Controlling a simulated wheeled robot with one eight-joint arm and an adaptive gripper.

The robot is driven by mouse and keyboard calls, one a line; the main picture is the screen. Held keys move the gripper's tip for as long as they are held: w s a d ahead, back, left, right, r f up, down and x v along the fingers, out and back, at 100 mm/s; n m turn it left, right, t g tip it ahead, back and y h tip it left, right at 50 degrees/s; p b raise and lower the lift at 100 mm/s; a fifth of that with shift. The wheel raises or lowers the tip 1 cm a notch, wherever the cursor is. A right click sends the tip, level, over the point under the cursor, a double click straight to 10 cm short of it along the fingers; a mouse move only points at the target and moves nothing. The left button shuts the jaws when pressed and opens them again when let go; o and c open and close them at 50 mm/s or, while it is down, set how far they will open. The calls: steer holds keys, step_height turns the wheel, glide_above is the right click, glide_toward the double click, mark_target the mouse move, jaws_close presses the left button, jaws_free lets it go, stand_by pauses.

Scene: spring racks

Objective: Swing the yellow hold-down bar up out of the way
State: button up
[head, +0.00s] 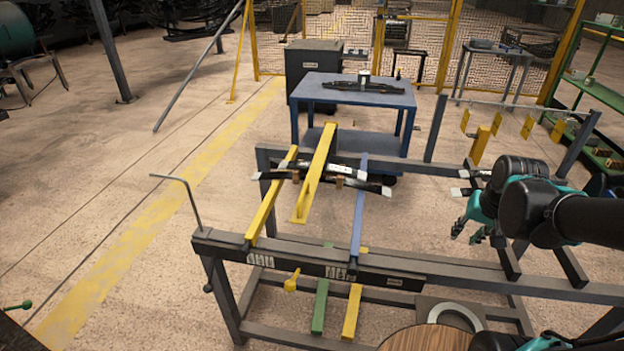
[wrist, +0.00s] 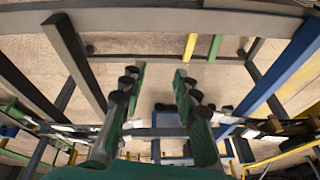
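The yellow hold-down bar (head: 317,168) is down in the head view. It slopes over the leaf springs (head: 345,181) on the rack, its near end (head: 300,217) toward the front beam. The dark springs have pale ends and lie across a yellow rail (head: 268,208) and a blue rail (head: 358,215). My gripper (head: 475,233) is teal, to the right of the bar and well apart from it. Its fingers are spread and empty, as the wrist view (wrist: 158,72) also shows. I cannot pick out the hold-down bar for sure in the wrist view.
The rack's front beam (head: 310,266) is dark and carries labels. A thin bent rod (head: 187,190) rises at its left end. A blue table (head: 385,93) with another spring stands behind. A green shelf (head: 585,95) is at right. Open floor lies left.

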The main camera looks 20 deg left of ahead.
steer(key=w+a+r, duration=0.3)
steer(key=a+r, duration=0.3)
steer(key=a, duration=0.3)
step_height(320, 180, up, 19)
steer(key=n+g+y, duration=0.1)
steer(key=n+g, duration=0.1)
steer(key=g, duration=0.2)
glide_above(304, 191)
steer(key=d, duration=0.3)
steer(key=a+f, duration=0.1)
steer(key=f, duration=1)
steer(key=a+f, duration=0.1)
steer(key=f, duration=0.5)
steer(key=shift+w+a+f, duration=0.1)
steer(key=shift+a, duration=0.25)
jaws_close()
